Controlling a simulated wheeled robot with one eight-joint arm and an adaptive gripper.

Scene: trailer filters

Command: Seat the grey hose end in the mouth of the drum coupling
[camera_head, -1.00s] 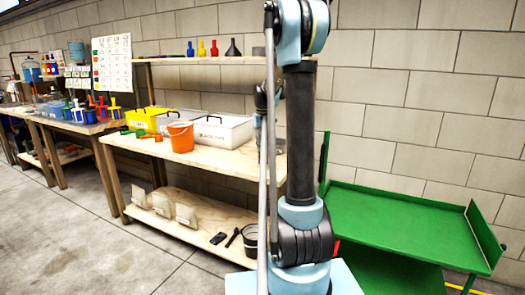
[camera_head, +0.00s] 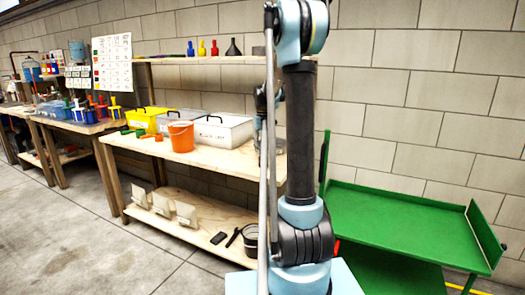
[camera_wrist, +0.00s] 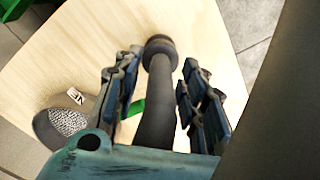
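In the wrist view, a grey hose (camera_wrist: 156,115) runs up between the two fingers of my gripper (camera_wrist: 160,68). The hose end has a wider dark collar (camera_wrist: 160,46) beyond the fingertips. Pale wood shows on both sides of the hose between the fingers, so my gripper looks open around it. The near part of the hose is hidden under the gripper body. In the head view, my own arm hides most of the gripper and the hose. I cannot make out the drum coupling in either view.
A grey object with a speckled round face (camera_wrist: 68,122) and a green piece (camera_wrist: 133,107) lie on the wooden top (camera_wrist: 90,45) left of the hose. An orange bucket (camera_head: 181,137), a white bin (camera_head: 221,131) and a yellow bin (camera_head: 150,119) stand on the bench. A green cart (camera_head: 400,215) is right.

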